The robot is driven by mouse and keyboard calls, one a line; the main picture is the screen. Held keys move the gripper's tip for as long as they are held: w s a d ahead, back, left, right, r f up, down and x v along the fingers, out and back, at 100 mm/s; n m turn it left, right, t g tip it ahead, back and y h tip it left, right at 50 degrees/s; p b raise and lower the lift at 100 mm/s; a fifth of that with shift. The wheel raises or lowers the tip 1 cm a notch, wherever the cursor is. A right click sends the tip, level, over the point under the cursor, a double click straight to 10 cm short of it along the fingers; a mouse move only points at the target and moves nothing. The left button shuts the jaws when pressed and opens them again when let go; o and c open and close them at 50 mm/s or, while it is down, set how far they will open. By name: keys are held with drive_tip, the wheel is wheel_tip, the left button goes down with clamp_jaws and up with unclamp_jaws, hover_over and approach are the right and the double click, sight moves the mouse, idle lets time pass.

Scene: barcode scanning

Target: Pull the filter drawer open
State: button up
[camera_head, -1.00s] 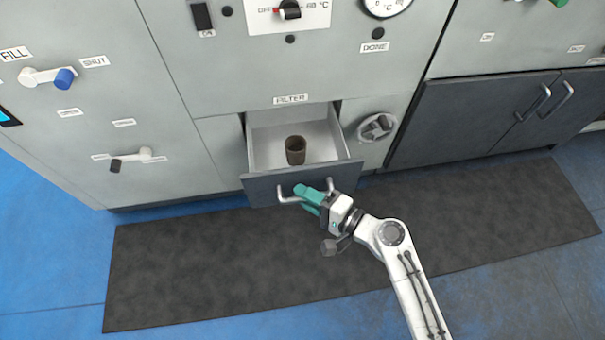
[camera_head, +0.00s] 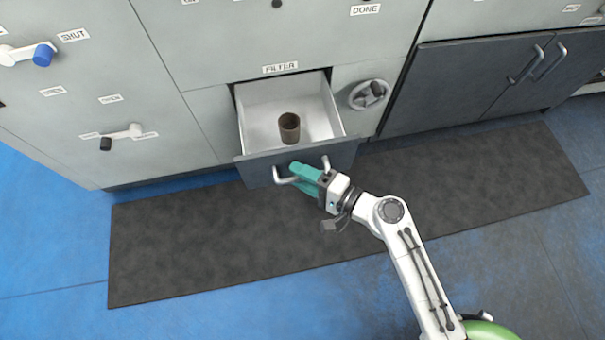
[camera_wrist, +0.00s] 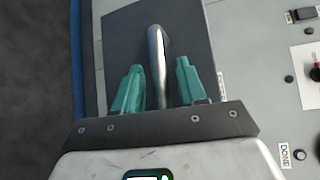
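The filter drawer (camera_head: 249,172) stands well out of the cabinet under the FILTER label, with its pale interior showing. A brown cup-like filter (camera_head: 289,127) stands inside it. The drawer's dark front also shows in the wrist view (camera_wrist: 194,32). My gripper (camera_head: 293,175) is at the metal handle (camera_head: 281,182) on the drawer front. In the wrist view the handle bar (camera_wrist: 157,65) lies between my two teal fingers (camera_wrist: 157,85). The fingers are apart, with a visible gap on the right side of the bar; I see no clear clamping.
A round knob (camera_head: 369,94) sits right of the drawer, and dark cupboard doors (camera_head: 465,85) are further right. Levers (camera_head: 122,133) are on the left panel. A dark mat (camera_head: 430,190) covers the floor in front, with clear room on it.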

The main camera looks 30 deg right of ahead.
drive_tip(key=p+v, duration=0.1)
drive_tip(key=v, duration=0.9)
drive_tip(key=shift+s+d+p, duration=0.2)
drive_tip(key=shift+s+p, duration=0.1)
drive_tip(key=shift+s, duration=0.1)
